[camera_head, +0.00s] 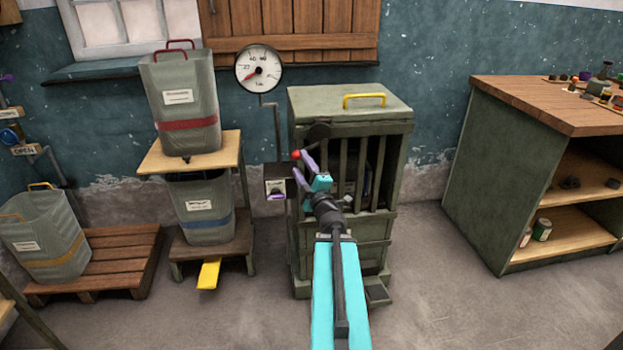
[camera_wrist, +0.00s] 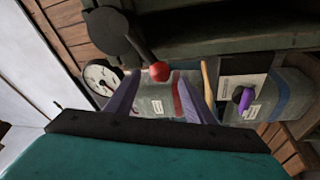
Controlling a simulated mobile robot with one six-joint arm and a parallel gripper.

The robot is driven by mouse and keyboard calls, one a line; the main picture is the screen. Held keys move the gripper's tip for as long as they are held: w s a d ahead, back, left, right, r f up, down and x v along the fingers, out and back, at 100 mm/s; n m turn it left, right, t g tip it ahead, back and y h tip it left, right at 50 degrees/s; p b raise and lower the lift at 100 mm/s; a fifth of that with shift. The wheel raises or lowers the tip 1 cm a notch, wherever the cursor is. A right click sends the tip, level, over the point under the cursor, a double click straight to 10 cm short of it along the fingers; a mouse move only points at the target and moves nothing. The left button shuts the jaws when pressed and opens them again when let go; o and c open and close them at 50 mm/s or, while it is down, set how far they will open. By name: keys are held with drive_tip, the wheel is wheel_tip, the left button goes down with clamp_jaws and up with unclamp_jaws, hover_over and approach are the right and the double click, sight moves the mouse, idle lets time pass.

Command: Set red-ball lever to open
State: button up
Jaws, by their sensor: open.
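The red ball (camera_head: 296,154) is the end knob of a dark lever pivoted on the upper front of the green slatted cabinet (camera_head: 350,105). In the wrist view the ball (camera_wrist: 159,71) lies between the tips of my purple fingers, with the dark lever arm (camera_wrist: 140,42) running up left to its round hub (camera_wrist: 108,32). My gripper (camera_head: 301,165) is open at the cabinet's left front edge, right beside the ball. It also shows in the wrist view (camera_wrist: 158,82). I cannot tell whether a finger touches the ball. No label for this lever is readable.
A small box with a purple handle (camera_head: 275,188) stands just left of my gripper. Grey bins stand on a wooden stand (camera_head: 160,164) and a pallet (camera_head: 120,250). A round gauge (camera_head: 259,68) hangs above. A workbench (camera_head: 545,105) stands right; floor between is clear.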

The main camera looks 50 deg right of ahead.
drive_tip(key=shift+s+a+p, duration=0.2)
drive_tip(key=shift+s+p, duration=0.15)
drive_tip(key=shift+p, duration=2.6)
drive_tip(key=p+v, duration=0.1)
drive_tip(key=p, duration=0.5)
drive_tip(key=shift+s+a, duration=0.15)
drive_tip(key=shift+s, duration=0.2)
drive_tip(key=shift+p+v, duration=2.2)
drive_tip(key=shift+v, duration=0.55)
drive_tip(key=shift+f, duration=0.1)
